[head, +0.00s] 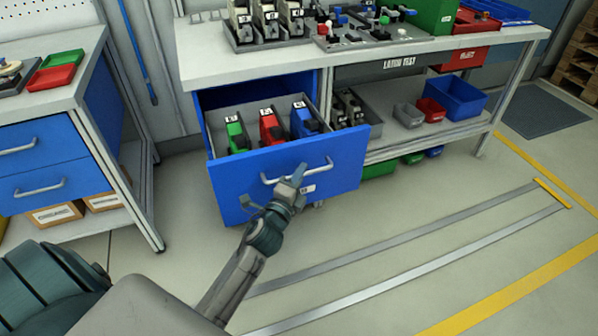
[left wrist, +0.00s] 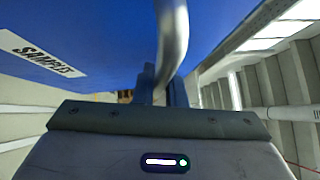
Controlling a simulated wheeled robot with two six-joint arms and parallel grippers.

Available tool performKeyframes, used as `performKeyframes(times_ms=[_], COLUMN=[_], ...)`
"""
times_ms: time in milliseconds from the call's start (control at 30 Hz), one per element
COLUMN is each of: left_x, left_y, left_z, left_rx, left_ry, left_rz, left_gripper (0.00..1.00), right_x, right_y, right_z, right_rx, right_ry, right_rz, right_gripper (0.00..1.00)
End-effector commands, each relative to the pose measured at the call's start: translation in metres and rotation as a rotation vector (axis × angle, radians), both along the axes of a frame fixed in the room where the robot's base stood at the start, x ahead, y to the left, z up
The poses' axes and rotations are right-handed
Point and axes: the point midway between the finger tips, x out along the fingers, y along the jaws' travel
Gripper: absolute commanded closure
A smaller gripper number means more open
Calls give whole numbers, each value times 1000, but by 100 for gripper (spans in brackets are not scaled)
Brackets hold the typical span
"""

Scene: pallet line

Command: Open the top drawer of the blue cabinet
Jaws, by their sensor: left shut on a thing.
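The top drawer (head: 235,183) of the blue cabinet under the workbench stands pulled out, with its blue front facing me. Inside it are a green, a red and a blue tool-like item (head: 303,118), each with a small label. My left gripper (head: 297,174) is at the silver bar handle (head: 322,168) on the drawer front and shut on it. In the left wrist view the handle (left wrist: 173,35) runs down between the fingers, beside the blue front with a "SAMPLES" label (left wrist: 40,54). My right gripper is not in view.
The workbench top (head: 200,68) holds several devices and a green box. A lower shelf to the right has a blue bin (head: 458,98). Another cabinet with blue drawers (head: 40,160) stands at left. Floor rails (head: 420,222) and open floor lie at right.

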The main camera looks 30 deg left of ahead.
Motion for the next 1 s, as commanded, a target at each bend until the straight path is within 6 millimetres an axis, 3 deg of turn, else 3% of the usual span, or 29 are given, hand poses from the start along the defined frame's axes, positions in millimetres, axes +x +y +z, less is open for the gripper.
performKeyframes(times_ms=[267, 300, 400, 767, 1000], left_x=[0, 0, 0, -5, -45], left_y=[0, 0, 0, 0, -3], left_z=[-1, -1, -1, -2, -11], left_rx=[0, 0, 0, 0, 1], left_ry=[1, 1, 1, 1, 2], left_rz=[0, 0, 0, 0, -1], left_gripper=[100, 85, 67, 67, 67], right_x=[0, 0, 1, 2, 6], right_y=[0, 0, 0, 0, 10], right_z=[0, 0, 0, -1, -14], right_rx=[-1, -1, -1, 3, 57], right_ry=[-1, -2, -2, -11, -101], right_rz=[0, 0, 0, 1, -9], right_gripper=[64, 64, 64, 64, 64])
